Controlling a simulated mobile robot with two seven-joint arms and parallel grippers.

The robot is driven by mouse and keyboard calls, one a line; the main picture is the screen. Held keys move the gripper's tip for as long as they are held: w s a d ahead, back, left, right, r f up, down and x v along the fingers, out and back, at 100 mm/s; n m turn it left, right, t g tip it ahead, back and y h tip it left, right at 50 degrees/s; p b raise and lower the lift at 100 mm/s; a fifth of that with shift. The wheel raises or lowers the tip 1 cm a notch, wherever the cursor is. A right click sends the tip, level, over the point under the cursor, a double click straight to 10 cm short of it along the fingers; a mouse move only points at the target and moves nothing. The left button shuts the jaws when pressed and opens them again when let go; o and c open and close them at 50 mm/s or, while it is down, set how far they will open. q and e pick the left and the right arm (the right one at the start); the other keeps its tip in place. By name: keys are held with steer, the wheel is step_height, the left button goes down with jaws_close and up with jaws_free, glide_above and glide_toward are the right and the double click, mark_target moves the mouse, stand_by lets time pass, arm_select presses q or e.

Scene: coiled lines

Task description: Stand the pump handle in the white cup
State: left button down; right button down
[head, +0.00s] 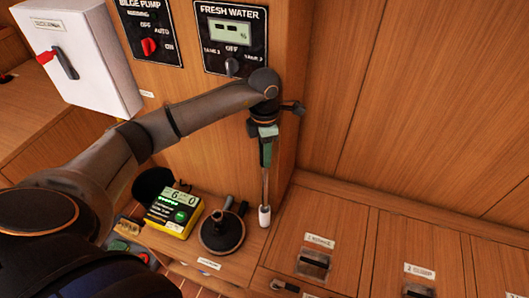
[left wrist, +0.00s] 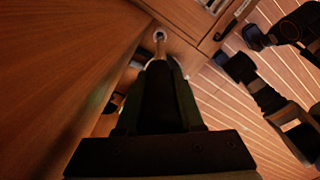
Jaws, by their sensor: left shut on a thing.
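My left gripper (head: 266,146) points down beside the wood panel and is shut on the upper part of the pump handle (head: 265,186). The handle is a thin metal rod that hangs about upright. The small white cup (head: 264,217) is at the rod's lower end, near the right end of the low shelf.
Left of the cup are a round dark base with a stub (head: 222,231) and a yellow meter (head: 174,212) on the shelf (head: 240,262). A white switch box (head: 75,55) and black control panels (head: 232,40) are on the wall. Latched lockers (head: 335,235) stand right.

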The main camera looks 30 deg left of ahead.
arm_select(q)
steer(key=shift+f+b, duration=0.7)
steer(key=shift+f, duration=0.3)
steer(key=shift+f+b, duration=0.35)
steer(key=shift+f, duration=0.3)
steer(key=shift+f+b, duration=0.3)
steer(key=shift+f, duration=0.2)
steer(key=shift+f+b, duration=0.7)
steer(key=shift+f, duration=0.05)
steer(key=shift+c, duration=0.3)
jaws_free()
